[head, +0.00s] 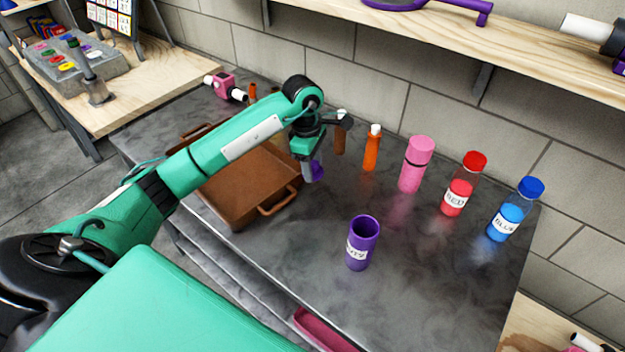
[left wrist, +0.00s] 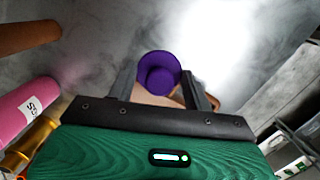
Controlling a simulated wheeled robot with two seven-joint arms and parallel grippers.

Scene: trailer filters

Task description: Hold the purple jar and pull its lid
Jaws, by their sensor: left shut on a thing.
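The purple jar (head: 357,252) stands upright on the dark grey table, its top open and a white label on its side. My left gripper (head: 311,173) is behind and left of the jar, apart from it, above the table near the brown tray's right end. It is shut on a purple lid (head: 318,169), partly hidden by the fingers. In the left wrist view the round purple lid (left wrist: 160,72) sits between the two fingers. My right gripper is not in view.
A brown tray (head: 224,222) with handles lies left of the jar. Behind stand an orange bottle (head: 371,152), a pink jar (head: 414,170), a red-capped jar (head: 460,190) and a blue-capped jar (head: 512,212). A wooden shelf (head: 520,35) runs above. Table around the purple jar is clear.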

